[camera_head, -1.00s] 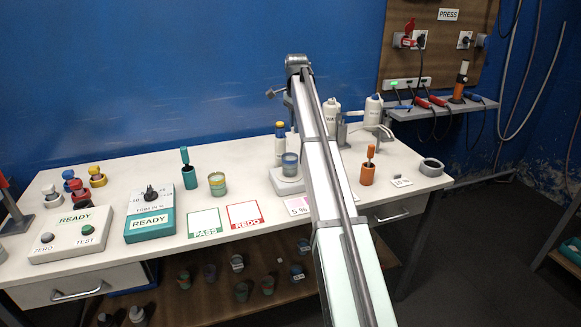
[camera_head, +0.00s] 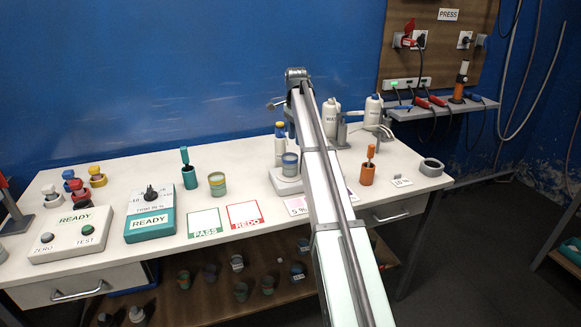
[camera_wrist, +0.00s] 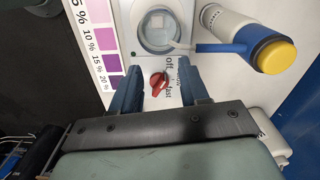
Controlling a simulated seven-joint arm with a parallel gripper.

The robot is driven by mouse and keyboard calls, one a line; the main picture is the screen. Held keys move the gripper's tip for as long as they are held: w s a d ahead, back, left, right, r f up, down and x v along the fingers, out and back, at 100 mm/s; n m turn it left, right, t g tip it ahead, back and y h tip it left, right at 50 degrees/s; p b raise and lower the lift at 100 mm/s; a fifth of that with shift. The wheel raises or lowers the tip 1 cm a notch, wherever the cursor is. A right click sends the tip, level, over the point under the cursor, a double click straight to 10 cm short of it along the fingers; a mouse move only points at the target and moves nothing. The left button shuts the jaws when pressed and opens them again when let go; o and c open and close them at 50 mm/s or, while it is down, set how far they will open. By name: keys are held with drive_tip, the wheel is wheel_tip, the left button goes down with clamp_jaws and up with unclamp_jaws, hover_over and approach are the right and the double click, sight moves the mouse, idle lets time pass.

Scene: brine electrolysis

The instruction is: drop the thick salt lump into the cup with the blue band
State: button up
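The cup with the blue band (camera_head: 289,161) stands upright on a small white stirrer base (camera_head: 285,183) in the head view. The wrist view shows a cup (camera_wrist: 160,28) from above on the same base, with a pale squarish shape inside that may be the salt lump; I cannot tell for sure. My gripper (camera_wrist: 160,93) is open, its two blue fingers apart and nothing seen held between them. The stirrer's red knob (camera_wrist: 159,83) shows in the gap. No other lump is recognisable.
A yellow-capped bottle with a blue spout (camera_wrist: 245,38) stands close to the right of the cup. A pink-purple percent card (camera_wrist: 97,42) lies to the left. PASS (camera_head: 205,223) and REDO (camera_head: 247,214) squares leave clear table. An orange pot (camera_head: 367,174) stands right of my arm.

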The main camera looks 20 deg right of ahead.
drive_tip(key=shift+o, duration=0.5)
wheel_tip(320, 180, up, 14)
idle(0.4)
drive_tip(key=shift+f, duration=0.1)
